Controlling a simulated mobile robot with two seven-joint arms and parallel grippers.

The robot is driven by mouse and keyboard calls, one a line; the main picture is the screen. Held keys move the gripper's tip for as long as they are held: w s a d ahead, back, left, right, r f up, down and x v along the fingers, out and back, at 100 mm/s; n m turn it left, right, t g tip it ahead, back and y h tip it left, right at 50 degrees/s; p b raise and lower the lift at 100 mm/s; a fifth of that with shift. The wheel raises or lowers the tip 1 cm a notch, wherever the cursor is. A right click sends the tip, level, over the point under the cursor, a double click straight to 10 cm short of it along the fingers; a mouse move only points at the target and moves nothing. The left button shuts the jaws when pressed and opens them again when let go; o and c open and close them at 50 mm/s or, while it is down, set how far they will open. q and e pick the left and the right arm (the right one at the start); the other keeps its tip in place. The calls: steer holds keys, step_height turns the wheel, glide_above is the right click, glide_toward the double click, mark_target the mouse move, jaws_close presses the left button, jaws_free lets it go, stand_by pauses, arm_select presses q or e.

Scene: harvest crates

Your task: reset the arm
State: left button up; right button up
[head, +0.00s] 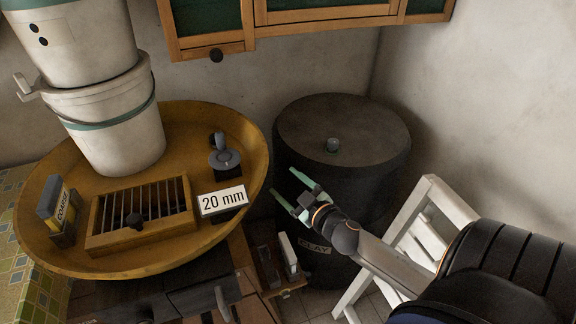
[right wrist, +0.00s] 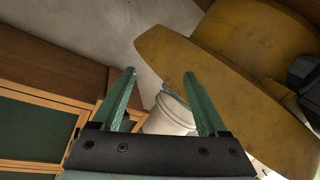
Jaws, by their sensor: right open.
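My right gripper (head: 283,182) has green fingers and reaches in from the right in the head view. It is open, with nothing between its fingers. It is in front of a dark lidded barrel labelled CLAY (head: 345,128), to the right of a wide yellow basin (head: 255,150). I cannot tell whether it touches the barrel. In the right wrist view the fingers (right wrist: 159,73) stand apart. A white bucket (right wrist: 172,116) shows behind them, and the yellow basin (right wrist: 215,80) is at upper right. My left gripper is not in view.
The basin holds stacked white buckets (head: 115,125), a slatted wooden box (head: 140,225), a grey-knobbed item (head: 224,157), a "20 mm" card (head: 223,200) and a COARSE block (head: 57,212). A white slatted wooden frame (head: 425,215) stands right of the barrel. A green-panelled cabinet (head: 325,14) hangs above.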

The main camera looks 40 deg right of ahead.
stand_by(0.4)
steer(key=s+a+f+m+g+y, duration=0.2)
steer(key=s+a+f+g+y, duration=0.2)
steer(key=s+a+f, duration=1.4)
steer(key=a+f+g, duration=0.1)
steer(key=a+g, duration=0.2)
steer(key=shift+s, duration=0.15)
